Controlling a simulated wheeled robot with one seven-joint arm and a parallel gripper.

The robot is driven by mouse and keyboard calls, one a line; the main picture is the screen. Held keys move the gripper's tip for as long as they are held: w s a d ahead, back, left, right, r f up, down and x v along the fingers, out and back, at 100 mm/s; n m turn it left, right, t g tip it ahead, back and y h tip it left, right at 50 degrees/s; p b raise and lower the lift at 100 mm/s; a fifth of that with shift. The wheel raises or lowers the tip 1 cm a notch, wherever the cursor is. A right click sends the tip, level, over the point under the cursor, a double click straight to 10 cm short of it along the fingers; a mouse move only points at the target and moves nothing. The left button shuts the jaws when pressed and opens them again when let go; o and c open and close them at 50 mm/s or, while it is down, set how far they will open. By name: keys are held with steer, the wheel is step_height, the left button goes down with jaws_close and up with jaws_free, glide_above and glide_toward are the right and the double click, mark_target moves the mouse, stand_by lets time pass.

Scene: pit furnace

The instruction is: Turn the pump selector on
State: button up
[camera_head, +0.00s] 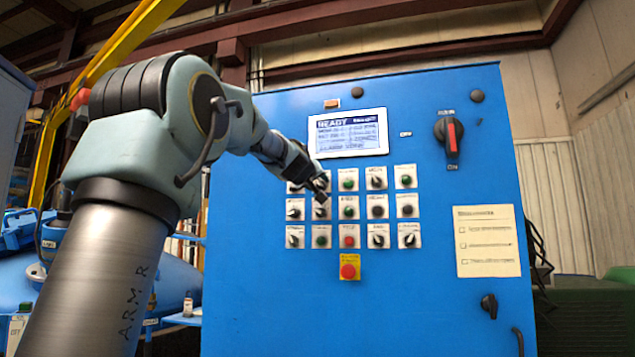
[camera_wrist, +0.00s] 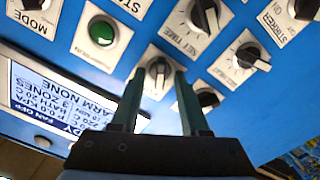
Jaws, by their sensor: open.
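A blue control cabinet (camera_head: 265,290) carries rows of white-plated selectors and buttons below a screen. My gripper (camera_head: 321,190) is over the upper left part of these rows. In the wrist view my gripper (camera_wrist: 160,74) is open, with its two fingers either side of a black selector knob (camera_wrist: 157,73). I cannot tell whether they touch it. The knob's label is hidden or unreadable, and I cannot make out a pump label on any plate. My gripper hides parts of the upper left plates in the head view.
A lit screen (camera_head: 347,132) is just above the rows. A red emergency button (camera_head: 347,271) sits below. A red-handled main switch (camera_head: 450,132) is at upper right.

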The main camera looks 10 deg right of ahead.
steer(key=shift+c, duration=0.2)
jaws_close()
steer(key=shift+m, duration=0.3)
steer(key=m+b, duration=0.2)
steer(key=shift+f+m, duration=0.1)
steer(key=shift+m, duration=0.3)
steer(key=m+b, duration=0.2)
steer(key=m, duration=0.1)
steer(key=shift+s+d+m, duration=0.1)
steer(key=shift+m, duration=0.2)
steer(key=m+b, duration=0.3)
steer(key=m, duration=0.1)
steer(key=shift+m, duration=0.4)
steer(key=shift+d, duration=0.1)
